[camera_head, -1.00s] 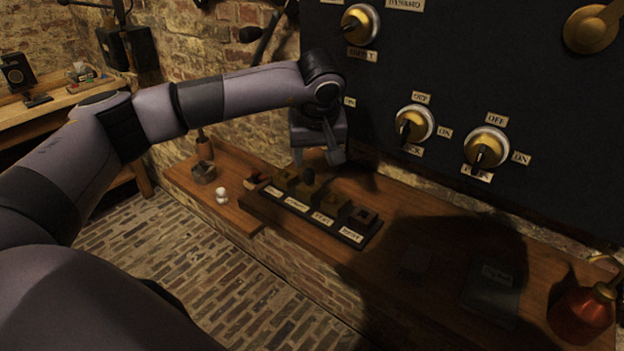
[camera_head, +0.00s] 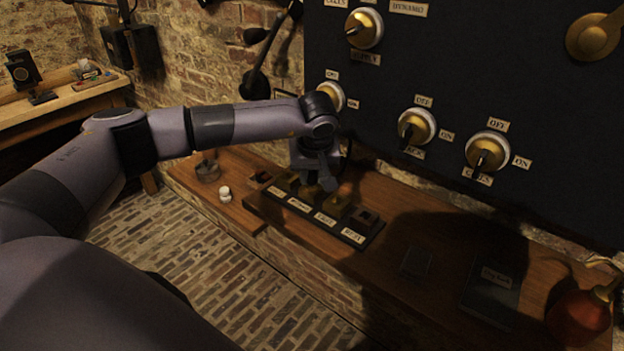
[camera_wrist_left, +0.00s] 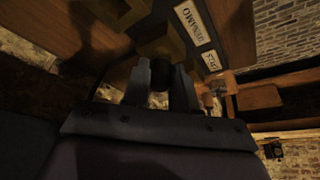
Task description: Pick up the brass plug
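A dark wooden rack (camera_head: 262,211) on the shelf carries a row of brass-coloured blocks with paper labels. My left gripper (camera_head: 322,184) points down over the middle of the row and hides part of it. In the left wrist view its two fingers (camera_wrist_left: 162,78) stand apart, with a dark rounded piece (camera_wrist_left: 160,48) between or just beyond their tips. This may be the brass plug, but it is too dark to be sure. I cannot tell whether the fingers touch it. A block labelled DYNAMO (camera_wrist_left: 192,22) is close by. My right gripper is out of view.
A black panel (camera_head: 450,70) with brass switches rises behind the shelf. A small white object (camera_head: 225,193) sits left of the rack.

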